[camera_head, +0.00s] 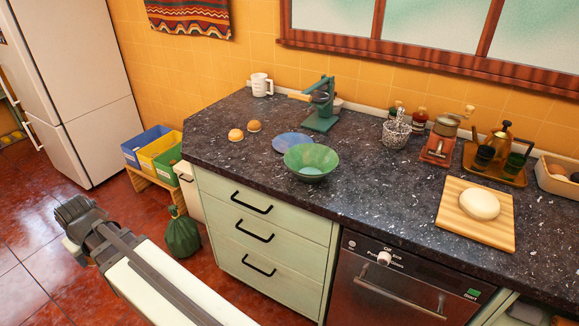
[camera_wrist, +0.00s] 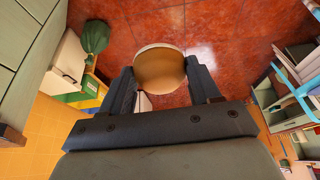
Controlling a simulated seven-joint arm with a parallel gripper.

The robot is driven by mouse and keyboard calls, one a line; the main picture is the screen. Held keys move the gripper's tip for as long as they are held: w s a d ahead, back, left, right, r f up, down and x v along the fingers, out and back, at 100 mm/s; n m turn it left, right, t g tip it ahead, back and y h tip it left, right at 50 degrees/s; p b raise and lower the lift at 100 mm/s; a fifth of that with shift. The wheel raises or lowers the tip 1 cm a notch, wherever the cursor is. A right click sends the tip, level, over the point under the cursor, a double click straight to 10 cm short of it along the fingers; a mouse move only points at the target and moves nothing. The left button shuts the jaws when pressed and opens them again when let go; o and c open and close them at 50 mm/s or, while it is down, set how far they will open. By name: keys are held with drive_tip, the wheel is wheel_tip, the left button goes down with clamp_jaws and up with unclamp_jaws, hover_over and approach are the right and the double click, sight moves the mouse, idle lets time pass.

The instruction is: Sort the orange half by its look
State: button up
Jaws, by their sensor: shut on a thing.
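My gripper (camera_wrist: 160,75) is shut on a round tan-brown piece with a paler edge, which looks like an orange half (camera_wrist: 160,72). In the head view my gripper (camera_head: 78,212) is at the lower left, over the red floor and away from the counter; the held piece cannot be made out there. Two small orange-brown round pieces, a lighter one (camera_head: 235,135) and a darker one (camera_head: 254,126), lie on the dark counter's left part. A blue bin (camera_head: 131,158), a yellow bin (camera_head: 148,154) and a green bin (camera_head: 168,161) stand side by side left of the counter.
A green bowl (camera_head: 311,158), a blue plate (camera_head: 290,141), a green press (camera_head: 321,120) and a white mug (camera_head: 261,84) are on the counter. A dark green bag (camera_head: 182,237) sits on the floor below the bins. A fridge (camera_head: 75,90) stands at left.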

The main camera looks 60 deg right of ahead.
drive_tip(key=s+d+r, duration=0.3)
drive_tip(key=d, duration=0.9)
drive_tip(key=s+d+r, duration=0.2)
drive_tip(key=s+d, duration=0.1)
drive_tip(key=d, duration=0.8)
drive_tip(key=s+d+r, duration=0.3)
drive_tip(key=d, duration=0.9)
drive_tip(key=s+d+r, duration=0.5)
drive_tip(key=s+d, duration=0.7)
drive_tip(key=s, duration=0.2)
drive_tip(key=s+d+r, duration=0.4)
drive_tip(key=s+d, duration=0.7)
drive_tip(key=s, duration=0.3)
drive_tip(key=shift+w+d+f, duration=0.1)
drive_tip(key=shift+w+f, duration=0.05)
drive_tip(key=shift+f, duration=1.25)
drive_tip(key=shift+w+d+f, duration=0.1)
drive_tip(key=shift+f, duration=1.3)
drive_tip(key=o, duration=1.1)
drive_tip(key=shift+o, duration=0.2)
drive_tip(key=shift+r, duration=0.1)
